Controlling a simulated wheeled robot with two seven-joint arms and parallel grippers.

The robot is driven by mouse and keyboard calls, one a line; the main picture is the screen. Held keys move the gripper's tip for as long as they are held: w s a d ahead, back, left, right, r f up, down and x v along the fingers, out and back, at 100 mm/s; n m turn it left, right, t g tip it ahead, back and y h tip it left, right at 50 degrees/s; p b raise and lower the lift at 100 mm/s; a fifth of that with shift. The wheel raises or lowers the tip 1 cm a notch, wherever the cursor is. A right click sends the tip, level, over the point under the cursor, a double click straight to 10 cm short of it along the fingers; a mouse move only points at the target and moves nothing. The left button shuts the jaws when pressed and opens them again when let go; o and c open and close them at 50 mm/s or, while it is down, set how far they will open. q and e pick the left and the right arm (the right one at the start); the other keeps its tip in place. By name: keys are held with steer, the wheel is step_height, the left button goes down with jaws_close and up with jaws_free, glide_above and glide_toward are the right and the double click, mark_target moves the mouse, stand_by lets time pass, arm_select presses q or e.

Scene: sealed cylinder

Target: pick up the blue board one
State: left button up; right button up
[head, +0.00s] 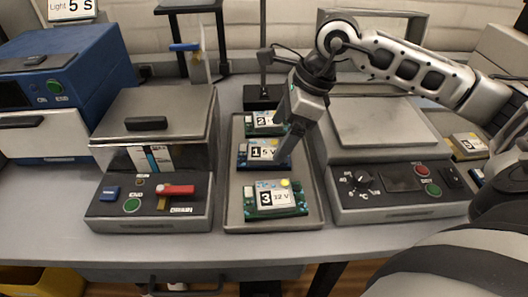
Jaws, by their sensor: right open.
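The blue board one (254,154), with a white label reading 1 and 5 V, lies in the middle of a grey metal tray (234,215). Green board two (259,124) lies behind it and green board three (270,207), marked 12 V, lies in front. My right gripper (286,148) reaches down from the upper right, with its dark fingers at the right end of the blue board. It is open. I cannot tell whether the fingers straddle the board's edge or touch it. My left gripper is not in view.
A lidded grey box (152,213) with a red lever stands left of the tray. A grey unit (394,207) with a dial and buttons stands right. A blue machine (62,70) is far left. Another labelled board (468,144) lies far right. The front table strip is clear.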

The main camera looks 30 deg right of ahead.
mark_target(265, 149)
steer(key=f, duration=0.1)
steer(key=w+a+f+p, duration=0.1)
steer(key=a+f, duration=0.1)
steer(key=shift+w+f, duration=0.3)
steer(key=shift+w+a+f, duration=0.1)
steer(key=shift+a+f, duration=0.05)
steer(key=shift+f, duration=0.35)
steer(key=c, duration=1.1)
